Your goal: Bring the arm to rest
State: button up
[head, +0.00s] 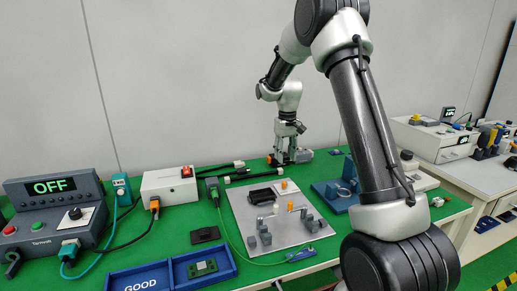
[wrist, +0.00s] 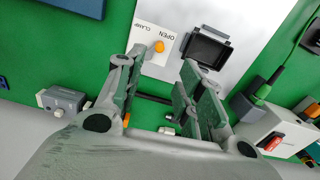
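My arm arches over the workbench in the head view, its near links covering part of the bench at the right. My gripper (head: 288,158) points down near the back edge of the green bench top (head: 160,231). In the wrist view my gripper (wrist: 162,65) has its two fingers apart, with nothing held between them. A metal plate with an orange button and an "OPEN CLAMP" label (wrist: 155,40) lies beyond the fingertips. Whether the fingertips touch the bench is hard to tell.
The fixture plate (head: 237,207) with grey blocks lies mid-bench. A white switch box (head: 170,186), cables and a tester reading OFF (head: 50,187) stand left. A blue GOOD tray (head: 140,280) is in front. A blue fixture (head: 325,190) lies right of the plate.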

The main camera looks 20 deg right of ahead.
jog(key=s+r+t, duration=0.1)
jog(key=s+r, duration=0.4)
jog(key=s, duration=0.7)
jog(key=s+a+r+t, duration=0.1)
jog(key=s+r, duration=0.5)
jog(key=s, duration=0.7)
jog(key=s+r+t, duration=0.2)
jog(key=s+r, duration=0.3)
jog(key=s, duration=0.7)
jog(key=shift+s+a+r+m, duration=0.15)
jog(key=shift+s+a+m, duration=0.1)
jog(key=shift+a+m, duration=0.05)
